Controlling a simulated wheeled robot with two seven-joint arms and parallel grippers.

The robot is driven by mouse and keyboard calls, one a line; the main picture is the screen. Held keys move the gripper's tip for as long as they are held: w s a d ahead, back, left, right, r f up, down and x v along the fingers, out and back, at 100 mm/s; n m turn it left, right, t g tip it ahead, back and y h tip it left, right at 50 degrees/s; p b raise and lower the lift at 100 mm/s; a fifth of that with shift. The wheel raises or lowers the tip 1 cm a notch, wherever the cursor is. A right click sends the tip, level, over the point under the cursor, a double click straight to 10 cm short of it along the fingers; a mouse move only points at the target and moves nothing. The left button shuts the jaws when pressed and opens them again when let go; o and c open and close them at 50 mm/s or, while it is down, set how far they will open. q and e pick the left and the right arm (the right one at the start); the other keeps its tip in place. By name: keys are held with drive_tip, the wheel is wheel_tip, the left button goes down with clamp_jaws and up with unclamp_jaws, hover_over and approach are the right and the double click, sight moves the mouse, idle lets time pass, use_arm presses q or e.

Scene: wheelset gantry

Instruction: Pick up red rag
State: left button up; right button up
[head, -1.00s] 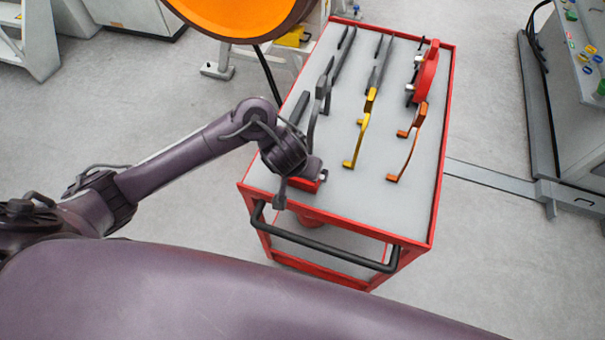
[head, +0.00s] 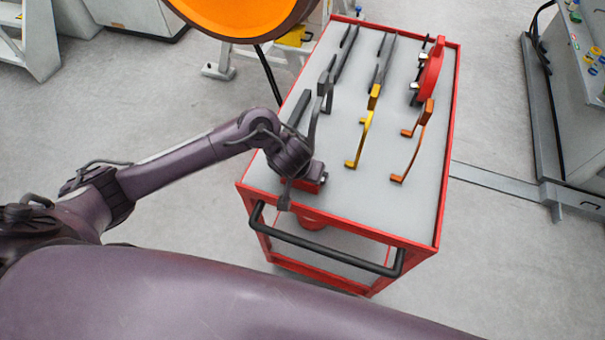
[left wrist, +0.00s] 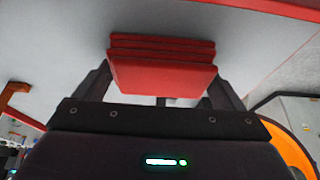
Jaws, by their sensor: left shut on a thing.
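The red rag (left wrist: 162,72) is a folded, layered red block in the left wrist view, between the two dark fingers of my left gripper (left wrist: 160,90). The gripper is shut on it. In the head view my left gripper (head: 308,175) is at the near left corner of the cart top, and a small part of the rag (head: 313,187) shows beside it. The wrist hides most of the rag there. I cannot tell whether the rag still touches the cart top. My right gripper is not in view.
The red-rimmed cart (head: 385,215) has a black handle (head: 325,246) in front. Yellow (head: 364,130) and orange (head: 414,142) tools, a red tool (head: 431,72) and several dark tools stand on it. An orange round part (head: 235,15) is behind left. The near right cart top is clear.

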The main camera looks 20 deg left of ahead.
use_arm(q)
drive_tip(key=shift+r+p, duration=0.45)
drive_tip(key=shift+r, duration=0.25)
wheel_tip(320, 180, up, 9)
drive_tip(key=p, duration=0.5)
drive_tip(key=shift+w+d+f, duration=0.1)
drive_tip(key=shift+f, duration=0.05)
wheel_tip(320, 180, up, 10)
drive_tip(key=p, duration=0.6)
drive_tip(key=shift+p, duration=0.3)
